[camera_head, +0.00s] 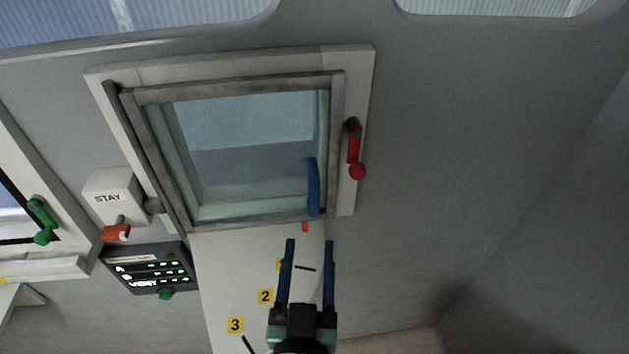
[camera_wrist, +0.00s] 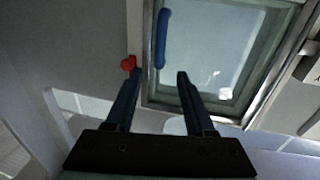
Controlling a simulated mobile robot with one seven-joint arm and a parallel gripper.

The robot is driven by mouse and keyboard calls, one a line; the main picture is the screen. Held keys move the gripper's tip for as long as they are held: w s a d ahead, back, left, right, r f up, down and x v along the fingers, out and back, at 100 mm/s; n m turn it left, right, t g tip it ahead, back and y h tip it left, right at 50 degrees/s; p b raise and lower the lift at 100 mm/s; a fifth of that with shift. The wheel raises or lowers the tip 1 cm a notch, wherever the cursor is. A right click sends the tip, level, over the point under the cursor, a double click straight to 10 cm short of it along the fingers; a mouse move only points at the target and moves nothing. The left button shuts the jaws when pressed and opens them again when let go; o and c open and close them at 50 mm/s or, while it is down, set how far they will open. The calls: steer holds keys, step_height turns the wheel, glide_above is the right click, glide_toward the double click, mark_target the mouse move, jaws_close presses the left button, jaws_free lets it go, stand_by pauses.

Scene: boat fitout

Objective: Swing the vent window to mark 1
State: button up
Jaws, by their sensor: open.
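The vent window (camera_head: 137,94) is a grey-framed pane in a pale surround on the wall. It is hinged on the left and appears slightly ajar. A blue upright handle (camera_head: 313,187) is on the right of the pane; it also shows in the wrist view (camera_wrist: 162,40). A small orange pointer (camera_head: 305,227) is below the window's lower right. Yellow labels 2 (camera_head: 265,297) and 3 (camera_head: 235,325) sit on a pale plate below; another label (camera_head: 280,264), its number hidden, is partly behind my gripper. My gripper (camera_head: 310,242) is open and empty, just below the blue handle.
A red latch (camera_head: 355,150) is on the right side of the surround. A STAY box (camera_head: 112,196) with an orange knob (camera_head: 116,233) is at the left, above a dark lit panel (camera_head: 148,270). A green-handled window (camera_head: 42,220) is at far left. The right wall is bare.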

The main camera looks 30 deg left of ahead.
mark_target(314, 195)
steer(key=p+x, duration=0.3)
steer(key=x, duration=0.2)
steer(key=p+x, duration=0.3)
steer(key=x, duration=0.3)
steer(key=shift+r, duration=0.25)
steer(key=shift+f+p+x, duration=0.2)
steer(key=shift+p+x, duration=0.1)
steer(key=shift+x, duration=0.6)
jaws_close()
stand_by(0.4)
